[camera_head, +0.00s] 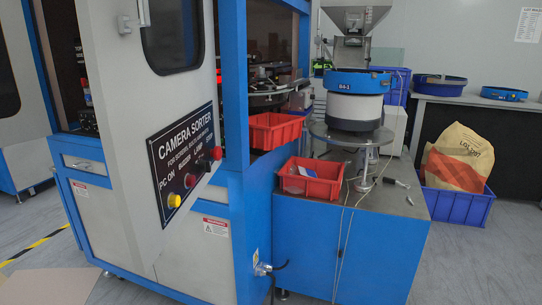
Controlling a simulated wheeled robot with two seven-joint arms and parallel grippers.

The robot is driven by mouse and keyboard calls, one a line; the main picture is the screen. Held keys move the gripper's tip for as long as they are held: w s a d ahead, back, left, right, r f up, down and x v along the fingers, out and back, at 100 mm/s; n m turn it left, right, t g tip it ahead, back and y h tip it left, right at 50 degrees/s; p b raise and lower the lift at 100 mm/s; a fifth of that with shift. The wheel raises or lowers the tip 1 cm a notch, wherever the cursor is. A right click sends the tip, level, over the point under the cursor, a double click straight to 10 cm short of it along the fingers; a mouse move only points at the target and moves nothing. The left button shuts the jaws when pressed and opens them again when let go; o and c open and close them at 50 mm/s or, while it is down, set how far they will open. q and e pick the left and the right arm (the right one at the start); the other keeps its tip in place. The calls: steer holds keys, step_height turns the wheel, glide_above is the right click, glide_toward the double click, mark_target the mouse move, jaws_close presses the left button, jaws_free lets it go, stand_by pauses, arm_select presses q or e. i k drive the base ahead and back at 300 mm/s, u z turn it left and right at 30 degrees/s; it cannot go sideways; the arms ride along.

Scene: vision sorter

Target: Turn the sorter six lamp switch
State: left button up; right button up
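The camera sorter (225,185) is a blue and white cabinet left of centre. Its slanted door carries a black label panel (180,140) reading "CAMERA SORTER", with a row of labels including PC ON, BUZZER and LAMP. Below the labels run a yellow button (174,201), a red button (190,181), a small dark control (203,166) and another red button (216,153). The dark control sits under the LAMP label and seems to be the lamp switch; its setting is too small to tell. No number six is readable on the sorter. Neither gripper is in view.
A red bin (310,188) sits on the blue-sided cabinet (345,245) at the right, beside a bowl feeder (355,100). A blue crate (458,206) with a paper sack stands on the floor further right. Grey floor is clear at the lower right.

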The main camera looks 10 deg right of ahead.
mark_target(204, 166)
steer(key=z, duration=0.15)
steer(key=i, duration=1.05)
steer(key=u, duration=0.4)
